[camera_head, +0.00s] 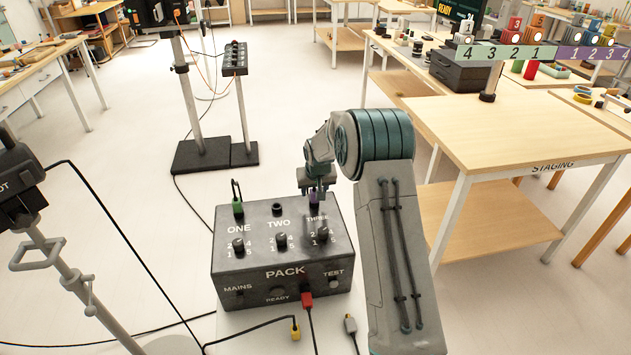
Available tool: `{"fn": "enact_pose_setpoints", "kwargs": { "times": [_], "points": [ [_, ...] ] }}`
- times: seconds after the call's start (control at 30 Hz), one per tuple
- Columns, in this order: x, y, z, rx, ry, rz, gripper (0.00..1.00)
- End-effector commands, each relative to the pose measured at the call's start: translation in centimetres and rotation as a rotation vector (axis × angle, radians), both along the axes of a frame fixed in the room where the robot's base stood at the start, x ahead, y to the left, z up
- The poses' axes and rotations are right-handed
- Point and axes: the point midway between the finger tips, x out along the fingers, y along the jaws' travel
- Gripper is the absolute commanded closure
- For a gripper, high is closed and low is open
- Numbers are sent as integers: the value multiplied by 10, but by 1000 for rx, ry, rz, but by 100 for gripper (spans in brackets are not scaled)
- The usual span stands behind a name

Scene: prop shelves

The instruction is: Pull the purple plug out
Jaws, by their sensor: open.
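The purple plug (314,198) is at the socket at the back of the dark pack box (246,265), above the label THREE. My gripper (316,192) is directly over it, with its fingers at the plug's top. The fingertips and most of the plug are small and partly hidden, so I cannot tell whether they touch. The jaws are open. A green plug (238,206) stands in the socket above ONE. The socket (278,209) above TWO looks empty.
A red plug (307,300) is at the box's front; a yellow-ended cable (295,330) and a grey-ended cable (350,324) lie before it. The staging table (520,130) stands right. A stand with a control strip (235,60) is behind. Left of the box, a black cable runs across.

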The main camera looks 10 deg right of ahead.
Motion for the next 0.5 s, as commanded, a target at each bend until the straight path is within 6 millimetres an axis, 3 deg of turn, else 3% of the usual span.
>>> {"fn": "enact_pose_setpoints", "kwargs": {
  "times": [0.2,0.47,0.5],
  "points": [
    [5,0,-12,0,-1,1,51],
    [5,0,-13,0,-1,1,51],
    [5,0,-13,0,-1,1,56]
  ]
}}
